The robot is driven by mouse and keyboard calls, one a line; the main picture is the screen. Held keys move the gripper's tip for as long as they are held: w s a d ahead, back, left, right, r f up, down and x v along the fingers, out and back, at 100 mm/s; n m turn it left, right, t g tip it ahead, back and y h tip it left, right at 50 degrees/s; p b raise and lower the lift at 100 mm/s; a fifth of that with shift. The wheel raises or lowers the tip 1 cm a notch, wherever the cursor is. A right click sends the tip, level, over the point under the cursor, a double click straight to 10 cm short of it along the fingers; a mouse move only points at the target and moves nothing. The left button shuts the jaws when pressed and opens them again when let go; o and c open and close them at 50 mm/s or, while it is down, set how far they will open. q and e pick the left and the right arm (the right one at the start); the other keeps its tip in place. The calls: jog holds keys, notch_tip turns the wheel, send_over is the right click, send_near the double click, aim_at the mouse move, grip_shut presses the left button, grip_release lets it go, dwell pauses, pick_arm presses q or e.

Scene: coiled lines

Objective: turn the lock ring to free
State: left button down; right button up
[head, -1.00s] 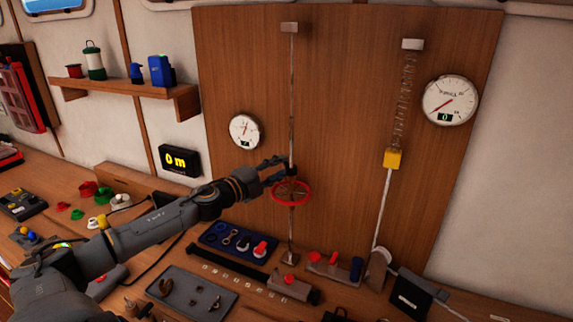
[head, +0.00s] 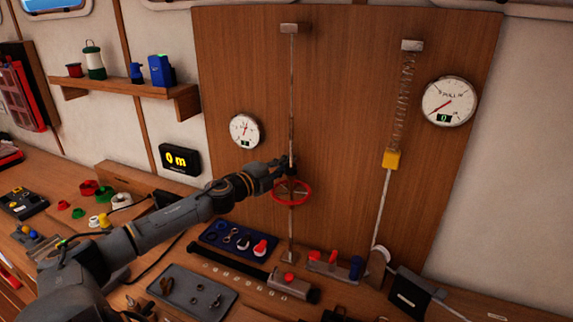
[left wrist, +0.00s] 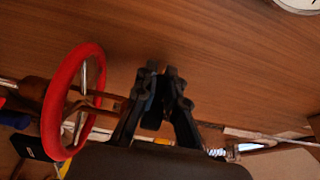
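A thin upright rod (head: 292,95) runs down the wooden panel, with a red spoked handwheel (head: 291,192) around it. The lock ring is a small dark collar on the rod just above the wheel, mostly hidden by my left gripper (head: 284,169). In the left wrist view the red wheel (left wrist: 61,103) is left of my left gripper (left wrist: 162,73). Its black fingers are close together, one on each side of the rod, and look shut on the collar there. How firm the contact is does not show. My right gripper is not in view.
A round gauge (head: 244,130) is left of the rod. A spring with a yellow block (head: 392,159) and another gauge (head: 450,101) are to the right. Below, the bench holds a blue tray (head: 210,237), a grey tray (head: 172,291) and a black box (head: 408,297).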

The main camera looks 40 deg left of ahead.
pick_arm(q)
jog(key=shift+s+r+n+y+p, duration=0.15)
jog(key=shift+n+y+p, duration=0.35)
jog(key=shift+y+p, duration=0.35)
jog(key=n+y+p, duration=0.2)
jog(key=y, duration=0.1)
jog(key=shift+s+p, duration=0.3)
jog(key=shift+p, duration=0.05)
jog(key=n+y, duration=0.1)
jog(key=n+g+y+p, duration=0.1)
jog(key=shift+s+y, duration=0.25)
jog(key=shift+y, duration=0.1)
jog(key=shift+s+d+f+n+g+y+b, duration=0.1)
jog(key=shift+s+d+n+g+y+b, duration=0.3)
jog(key=shift+n+g+y+b, duration=1.45)
jog(key=shift+s+d+f+n+g+y+b, duration=0.1)
jog(key=shift+s+n+g+y+b, duration=0.7)
jog(key=shift+n+g+y, duration=1.95)
jog(key=shift+s+d+f+n+g+y+b, duration=0.1)
jog(key=shift+s+d+n+g+y+b, duration=0.2)
jog(key=shift+n+g+y+b, duration=1.95)
jog(key=shift+s+r+m+g+h+p, duration=0.1)
jog(key=shift+m+g+h+p, duration=0.35)
jog(key=shift+g+h+p, duration=0.45)
